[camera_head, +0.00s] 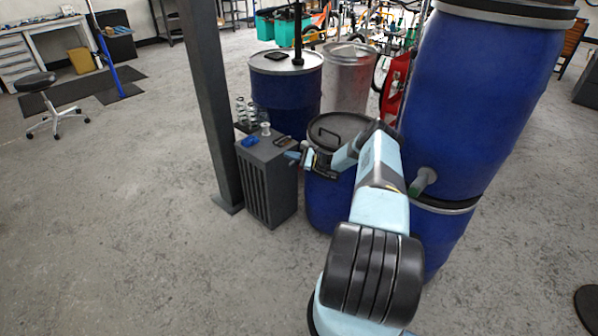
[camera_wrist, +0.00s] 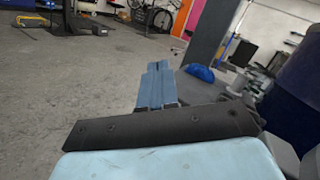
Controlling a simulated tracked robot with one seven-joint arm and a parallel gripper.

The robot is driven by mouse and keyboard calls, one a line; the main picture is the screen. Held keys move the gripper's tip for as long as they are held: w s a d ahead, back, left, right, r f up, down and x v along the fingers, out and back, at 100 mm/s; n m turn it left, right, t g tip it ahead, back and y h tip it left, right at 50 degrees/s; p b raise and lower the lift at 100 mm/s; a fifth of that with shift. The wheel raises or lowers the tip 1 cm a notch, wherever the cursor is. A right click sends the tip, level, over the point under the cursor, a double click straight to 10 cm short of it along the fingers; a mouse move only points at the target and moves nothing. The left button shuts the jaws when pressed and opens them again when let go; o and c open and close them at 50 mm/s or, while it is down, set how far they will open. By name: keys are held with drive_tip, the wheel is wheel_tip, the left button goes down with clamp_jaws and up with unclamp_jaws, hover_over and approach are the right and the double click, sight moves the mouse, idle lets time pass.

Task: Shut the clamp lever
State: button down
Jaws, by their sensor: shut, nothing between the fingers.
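I cannot clearly make out the clamp lever in either view. A short blue drum (camera_head: 325,205) with a black lid (camera_head: 338,128) and a handle on top stands in the middle of the head view, partly hidden by my arm. My gripper (camera_head: 291,155) is at the left side of this drum's rim, above the right edge of a grey slatted box. In the wrist view, my gripper (camera_wrist: 157,82) has its two light-blue fingers together and holds nothing. Whether the fingertips touch anything is too small to tell.
The grey box (camera_head: 262,190) carries a blue item (camera_head: 250,141), a small clear item (camera_head: 265,129) and a dark item. A dark post (camera_head: 212,100) stands left of it. Tall blue barrels (camera_head: 475,95) are stacked at right. Another blue drum (camera_head: 287,95) stands behind.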

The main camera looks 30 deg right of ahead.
drive_tip(key=s+d+f+m+t+h, duration=0.3)
drive_tip(key=s+d+f+m, duration=0.1)
drive_tip(key=f, duration=0.5)
drive_tip(key=s+d+f+m+t+h, duration=0.3)
drive_tip(key=s+d+f+m+t, duration=0.1)
drive_tip(key=f, duration=0.5)
drive_tip(key=shift+s+d+f+m+t+h, duration=0.2)
drive_tip(key=shift+s+d+m+t+h, duration=0.1)
drive_tip(key=shift+s+d+m, duration=0.2)
drive_tip(key=s+r+x, duration=0.1)
drive_tip(key=r+x, duration=0.1)
drive_tip(key=x, duration=1.1)
drive_tip(key=shift+r, duration=0.3)
drive_tip(key=shift+s+a, duration=0.1)
